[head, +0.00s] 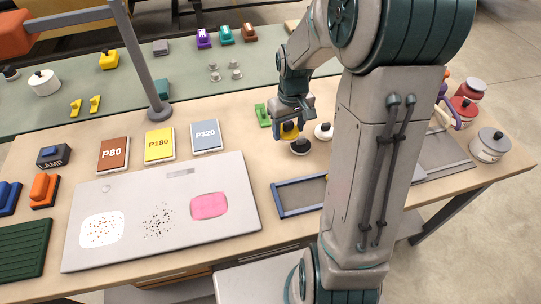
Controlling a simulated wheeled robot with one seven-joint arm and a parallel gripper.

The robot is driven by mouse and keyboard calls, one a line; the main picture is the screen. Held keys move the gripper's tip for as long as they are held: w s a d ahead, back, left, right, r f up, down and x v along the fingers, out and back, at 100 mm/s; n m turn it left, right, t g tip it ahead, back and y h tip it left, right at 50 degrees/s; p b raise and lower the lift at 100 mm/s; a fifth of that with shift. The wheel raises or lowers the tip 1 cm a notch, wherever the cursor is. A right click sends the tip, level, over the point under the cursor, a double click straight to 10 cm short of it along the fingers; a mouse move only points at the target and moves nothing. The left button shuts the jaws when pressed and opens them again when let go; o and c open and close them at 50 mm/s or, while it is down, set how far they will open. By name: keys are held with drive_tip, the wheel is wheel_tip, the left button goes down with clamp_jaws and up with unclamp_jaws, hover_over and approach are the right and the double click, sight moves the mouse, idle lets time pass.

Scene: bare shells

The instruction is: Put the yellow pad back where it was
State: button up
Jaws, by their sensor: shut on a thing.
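My gripper (291,122) is over the middle of the table, right of the grey P320 pad, pointing down. It is shut on a yellow pad (289,131), which shows only partly between and below the fingers. The pad appears just behind a dark round piece with a pale base (300,147); I cannot tell whether they touch. A yellow P180 sheet (159,146) lies flat between the brown P80 sheet (113,155) and the grey P320 sheet (206,136).
A pale round piece with a black knob (324,131) and a green block (262,115) flank my gripper. A grey board (235,215) with a pink patch lies at front left. A blue-edged frame (299,196) lies nearer. A grey post (144,70) rises at back left.

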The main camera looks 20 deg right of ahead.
drive_tip(key=s+d+r+n+b, duration=0.1)
drive_tip(key=s+d+r+n, duration=0.1)
drive_tip(key=s, duration=0.5)
hover_over(271, 155)
wheel_tip(271, 155, down, 7)
drive_tip(key=shift+d+f, duration=0.1)
drive_tip(key=shift+f+p, duration=0.45)
drive_tip(key=shift+f, duration=1.65)
drive_tip(key=shift+f, duration=0.1)
drive_tip(key=o, duration=1)
drive_tip(key=shift+o, duration=0.2)
